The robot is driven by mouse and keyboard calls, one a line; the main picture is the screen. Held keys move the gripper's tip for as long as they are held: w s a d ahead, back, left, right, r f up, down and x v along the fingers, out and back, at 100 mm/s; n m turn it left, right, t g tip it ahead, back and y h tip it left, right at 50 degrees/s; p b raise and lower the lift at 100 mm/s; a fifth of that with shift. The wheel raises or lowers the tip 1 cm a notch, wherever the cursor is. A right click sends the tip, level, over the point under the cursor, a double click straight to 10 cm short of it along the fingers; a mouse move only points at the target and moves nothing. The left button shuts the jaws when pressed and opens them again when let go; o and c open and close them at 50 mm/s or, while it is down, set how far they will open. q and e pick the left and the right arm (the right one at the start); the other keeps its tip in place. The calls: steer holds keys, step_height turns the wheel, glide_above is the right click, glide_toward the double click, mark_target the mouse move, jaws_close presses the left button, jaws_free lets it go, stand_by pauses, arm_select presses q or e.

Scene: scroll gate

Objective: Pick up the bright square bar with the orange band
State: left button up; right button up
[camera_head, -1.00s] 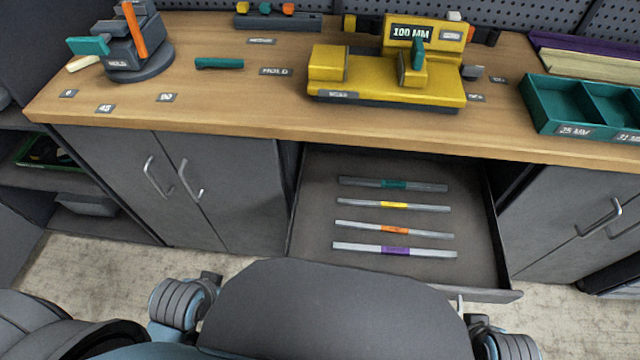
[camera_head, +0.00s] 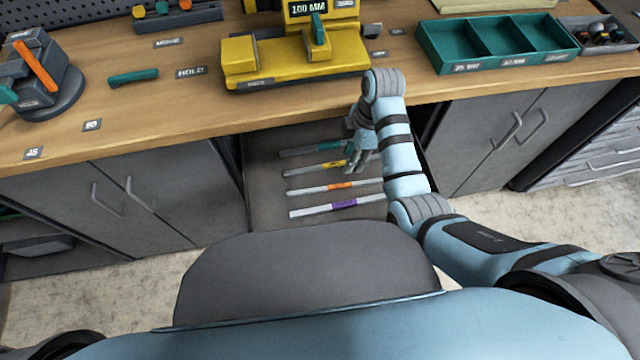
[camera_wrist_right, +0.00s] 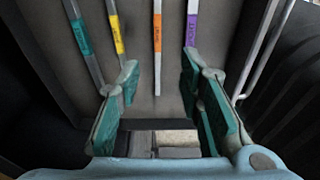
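The bright bar with the orange band (camera_head: 339,185) lies in the open drawer, third from the back among the banded bars. In the right wrist view, the orange-banded bar (camera_wrist_right: 157,40) runs lengthwise between the open fingers, below them and untouched. My right gripper (camera_head: 358,158) hangs over the right part of the drawer and hides part of the yellow-banded bar. In the wrist view, my right gripper (camera_wrist_right: 166,75) is open and empty, with green pads. My left gripper is not in view.
Beside it lie the green-banded (camera_head: 313,148), yellow-banded (camera_head: 325,167) and purple-banded (camera_head: 342,204) bars, with gaps between. The worktop (camera_head: 190,105) with a yellow fixture (camera_head: 290,65) and green tray (camera_head: 440,48) overhangs the drawer's back. The drawer's side walls bound the space.

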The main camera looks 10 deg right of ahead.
mark_target(340, 185)
steer(key=f+b, duration=0.2)
steer(key=f, duration=0.2)
steer(key=a+f+b, duration=0.1)
steer(key=f+b, duration=0.1)
steer(key=f, duration=0.3)
steer(key=f+b, duration=0.2)
steer(key=f, duration=0.3)
steer(key=shift+w+a, duration=0.2)
steer(key=shift+a, duration=0.15)
steer(key=shift+r, duration=0.1)
steer(key=shift+c, duration=0.4)
jaws_close()
